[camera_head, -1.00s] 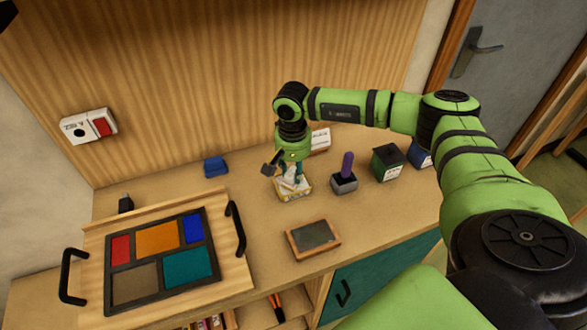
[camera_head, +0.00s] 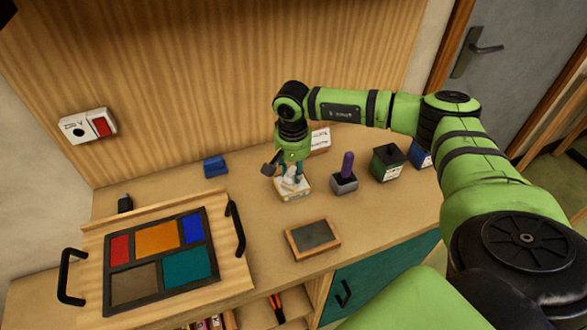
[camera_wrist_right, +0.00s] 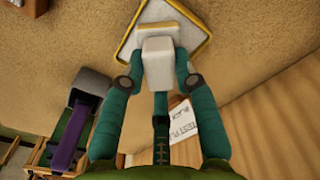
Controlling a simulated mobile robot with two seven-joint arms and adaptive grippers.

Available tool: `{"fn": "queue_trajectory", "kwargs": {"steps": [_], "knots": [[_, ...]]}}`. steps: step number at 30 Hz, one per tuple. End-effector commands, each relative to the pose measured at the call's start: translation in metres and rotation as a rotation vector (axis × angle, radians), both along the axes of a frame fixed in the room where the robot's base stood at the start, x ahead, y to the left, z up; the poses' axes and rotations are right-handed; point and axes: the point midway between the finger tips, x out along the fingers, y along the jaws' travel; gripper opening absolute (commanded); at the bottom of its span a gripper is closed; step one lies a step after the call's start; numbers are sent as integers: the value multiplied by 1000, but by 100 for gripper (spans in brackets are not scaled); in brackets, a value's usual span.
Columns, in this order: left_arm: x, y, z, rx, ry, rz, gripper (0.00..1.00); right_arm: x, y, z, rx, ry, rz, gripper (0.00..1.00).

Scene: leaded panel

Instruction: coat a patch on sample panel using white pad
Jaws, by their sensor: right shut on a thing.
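My right gripper (camera_head: 291,178) points down over a small yellow-rimmed tray (camera_head: 279,197) on the counter. In the right wrist view its teal fingers (camera_wrist_right: 160,80) are shut on a white pad (camera_wrist_right: 158,62). The pad is over or in the tray, whose yellow rim (camera_wrist_right: 203,52) shows there too; whether it touches the tray's inside I cannot tell. Another pale piece (camera_wrist_right: 158,31) shows just beyond the pad. A small wood-framed dark panel (camera_head: 313,236), likely the sample panel, lies flat near the counter's front edge. My left gripper is not in view.
A board with a leaded colour panel (camera_head: 158,254) lies at left. A grey holder (camera_head: 344,185) with a purple handle (camera_head: 347,163), a dark green box (camera_head: 387,163) and a blue box (camera_head: 420,154) stand right of the tray. A blue block (camera_head: 215,166) is behind. A card (camera_wrist_right: 183,122) lies nearby.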

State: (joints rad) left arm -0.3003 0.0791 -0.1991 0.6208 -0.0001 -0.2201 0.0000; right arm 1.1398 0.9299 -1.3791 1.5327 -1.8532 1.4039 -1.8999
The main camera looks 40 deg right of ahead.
Motion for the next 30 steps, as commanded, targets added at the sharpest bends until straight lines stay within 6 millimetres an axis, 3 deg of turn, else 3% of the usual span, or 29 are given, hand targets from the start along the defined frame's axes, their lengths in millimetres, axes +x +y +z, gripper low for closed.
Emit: {"fn": "queue_trajectory", "kwargs": {"steps": [10, 30], "knots": [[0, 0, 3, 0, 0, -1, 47, -3, 1, 1, -1, 9, 2, 0], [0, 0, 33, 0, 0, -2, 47, -1, 0, 58, 0, 2, 0, 0]]}}
